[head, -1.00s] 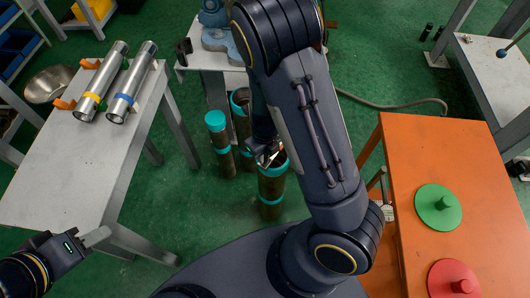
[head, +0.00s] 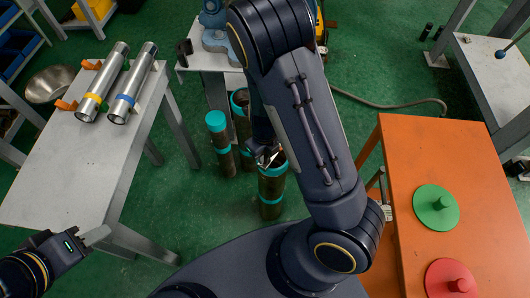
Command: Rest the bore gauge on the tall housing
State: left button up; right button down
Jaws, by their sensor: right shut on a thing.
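My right gripper (head: 267,158) hangs at the top of the front upright dark pipe with teal bands (head: 271,190). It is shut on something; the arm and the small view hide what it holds. Two similar upright pipes stand behind, one with a teal top (head: 216,122) and one partly hidden by my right arm (head: 240,100). I cannot tell for sure which of these is the tall housing, and I cannot clearly make out the bore gauge. My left gripper (head: 97,236) is beside the front of the grey table, apart from everything; its finger gap is not clear.
The grey table (head: 55,180) at left carries two shiny tubes, with a yellow band (head: 102,86) and a blue band (head: 133,84). The orange table (head: 420,165) at right has a green lid (head: 436,206) and a red lid (head: 451,280). A hose (head: 400,107) lies on the green floor.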

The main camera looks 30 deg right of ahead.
jog(key=shift+f, duration=0.4)
dwell(0.6)
jog(key=c, duration=1.1)
grip_release()
jog(key=shift+c, duration=0.2)
jog(key=shift+r, duration=0.15)
jog(key=shift+r+p, duration=3.4)
jog(key=shift+p, duration=0.2)
